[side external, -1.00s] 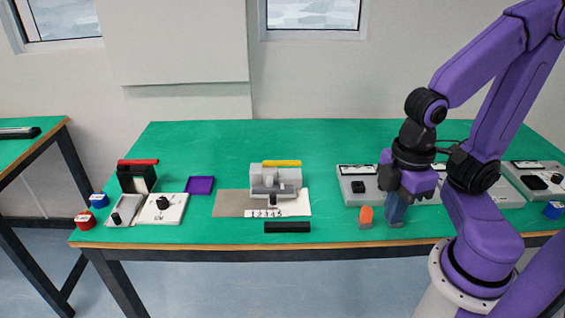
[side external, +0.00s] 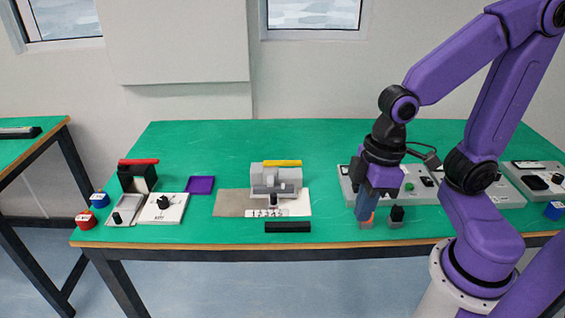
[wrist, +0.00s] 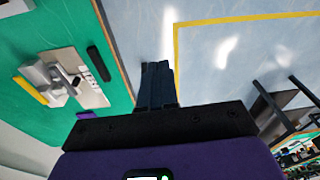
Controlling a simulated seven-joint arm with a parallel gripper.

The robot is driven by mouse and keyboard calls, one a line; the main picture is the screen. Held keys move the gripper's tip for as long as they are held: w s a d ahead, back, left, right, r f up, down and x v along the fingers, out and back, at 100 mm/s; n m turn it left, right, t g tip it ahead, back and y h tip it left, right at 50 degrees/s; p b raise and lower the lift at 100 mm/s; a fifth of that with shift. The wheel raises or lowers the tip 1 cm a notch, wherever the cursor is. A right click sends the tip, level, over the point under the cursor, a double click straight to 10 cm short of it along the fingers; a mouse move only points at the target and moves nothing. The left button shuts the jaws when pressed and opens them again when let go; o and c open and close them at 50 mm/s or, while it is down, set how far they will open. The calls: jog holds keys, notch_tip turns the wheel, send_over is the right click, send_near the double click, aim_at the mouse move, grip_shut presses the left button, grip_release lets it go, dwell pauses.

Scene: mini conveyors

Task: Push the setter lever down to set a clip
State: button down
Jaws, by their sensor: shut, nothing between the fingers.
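A grey block-shaped device (side external: 265,180) with a yellow bar (side external: 282,163) along its top stands on a plate near the table's middle. It also shows in the wrist view (wrist: 47,74). A red bar (side external: 138,161) tops a black device (side external: 135,180) at the left. None is labelled as the setter, so I cannot tell which bar is its lever. My gripper (side external: 364,215) points down near the front edge, right of the grey device and apart from it. Its fingers (wrist: 156,68) are together and empty.
A black-topped block (side external: 397,215) stands just right of my gripper. Grey panels, one with a green button (side external: 409,187), are behind it. A black bar (side external: 287,227) lies before the grey device. A purple tile (side external: 200,185) lies left. Green table is clear behind.

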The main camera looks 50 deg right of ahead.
jog(key=w+a+f+m+t+y, duration=0.15)
jog(key=w+m, duration=0.45)
jog(key=w, duration=0.7)
jog(key=m+t+h, duration=0.5)
jog(key=m+t, duration=0.2)
jog(key=m, duration=0.8)
send_over(285, 163)
notch_tip(285, 163, down, 3)
jog(key=shift+w+f+y, duration=0.1)
jog(key=shift+f+y, duration=0.1)
jog(key=shift+y, duration=0.05)
jog(key=shift+f, duration=0.1)
jog(key=shift+f, duration=4.3)
jog(key=shift+f, duration=0.15)
jog(key=shift+f, duration=0.3)
